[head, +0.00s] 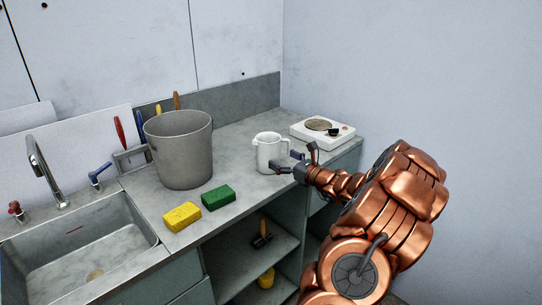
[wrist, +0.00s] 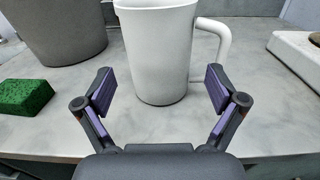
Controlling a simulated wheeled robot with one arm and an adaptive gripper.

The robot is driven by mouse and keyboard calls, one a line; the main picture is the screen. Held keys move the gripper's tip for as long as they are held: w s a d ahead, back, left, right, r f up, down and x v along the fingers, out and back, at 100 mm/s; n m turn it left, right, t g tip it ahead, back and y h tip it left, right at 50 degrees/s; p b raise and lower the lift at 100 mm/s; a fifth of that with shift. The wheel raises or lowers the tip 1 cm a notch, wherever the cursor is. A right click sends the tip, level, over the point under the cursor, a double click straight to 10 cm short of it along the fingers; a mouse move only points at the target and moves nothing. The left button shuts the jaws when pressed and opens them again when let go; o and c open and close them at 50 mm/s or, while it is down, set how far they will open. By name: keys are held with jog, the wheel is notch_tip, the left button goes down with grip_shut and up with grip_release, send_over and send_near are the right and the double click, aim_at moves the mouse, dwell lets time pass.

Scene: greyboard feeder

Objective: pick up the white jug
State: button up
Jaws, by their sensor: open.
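The white jug (head: 268,153) stands upright on the grey counter, right of the big bucket. In the wrist view the jug (wrist: 157,55) is straight ahead, its handle on the right side; its top is cut off by the frame. My gripper (head: 295,162) reaches in from the right, close to the jug. In the wrist view my gripper (wrist: 160,90) is open, with one purple-padded finger on each side of the jug's lower body and gaps between pads and jug. The right finger is below the handle in the picture.
The grey bucket (head: 180,150) stands left of the jug. A green sponge (head: 218,197) and a yellow sponge (head: 182,216) lie near the counter's front edge. A white hotplate (head: 322,132) is at the back right. A sink (head: 80,255) is at the left.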

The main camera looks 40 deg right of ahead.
aim_at(269, 152)
jog(key=shift+w+a+r, duration=0.1)
jog(key=shift+w+a, duration=0.05)
jog(key=shift+w, duration=1.05)
jog(key=shift+w+p, duration=0.6)
jog(key=shift+w, duration=1.45)
jog(key=c, duration=1.3)
jog(key=shift+c, duration=0.2)
